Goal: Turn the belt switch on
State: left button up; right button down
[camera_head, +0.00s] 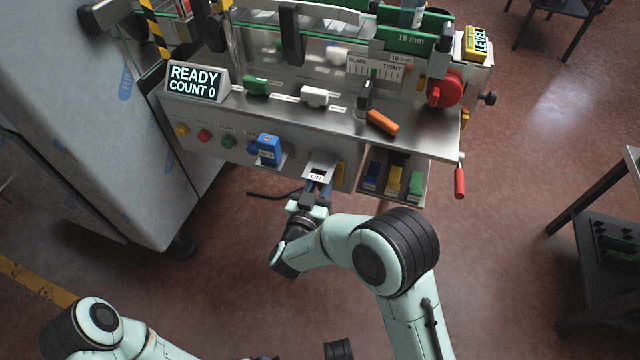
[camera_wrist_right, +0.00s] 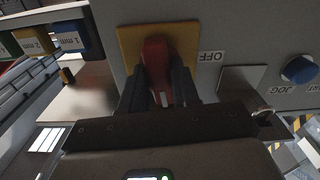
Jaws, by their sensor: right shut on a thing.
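The belt switch has a red handle (camera_wrist_right: 156,72) on a yellow backing plate (camera_wrist_right: 130,42), seen in the right wrist view. An upside-down OFF label (camera_wrist_right: 211,57) sits beside the plate. In the head view a white ON label (camera_head: 317,177) shows on the front panel, and the yellow plate (camera_head: 339,172) partly shows beside it. My right gripper (camera_head: 318,191) is at the panel there. Its fingers (camera_wrist_right: 162,88) lie on both sides of the red handle and are shut on it.
A blue JOG knob (camera_wrist_right: 299,70) is near the switch. Left on the panel are green (camera_head: 228,141), red (camera_head: 204,135) and yellow buttons and a blue block (camera_head: 268,150). A bin with colored blocks (camera_head: 392,180) hangs on the right. The display (camera_head: 194,82) reads READY COUNT 0.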

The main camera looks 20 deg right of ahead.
pick_arm(q)
jog(key=shift+w+a+f, duration=0.15)
jog(key=shift+w+f, duration=0.1)
jog(key=shift+w, duration=0.1)
pick_arm(e)
jog(key=shift+m, duration=0.6)
pick_arm(q)
jog(key=shift+w, duration=0.1)
pick_arm(e)
jog(key=c, duration=0.9)
grip_release()
pick_arm(q)
jog(key=shift+s+d+r+p, duration=0.2)
jog(key=shift+s+r, duration=0.15)
jog(key=shift+s, duration=0.15)
jog(key=shift+s+d+r+p, duration=0.2)
jog(key=shift+s+r, duration=0.15)
jog(key=shift+s, duration=0.15)
pick_arm(e)
jog(key=v, duration=1.3)
jog(key=shift+s+a, duration=0.15)
jog(key=shift+s, duration=0.05)
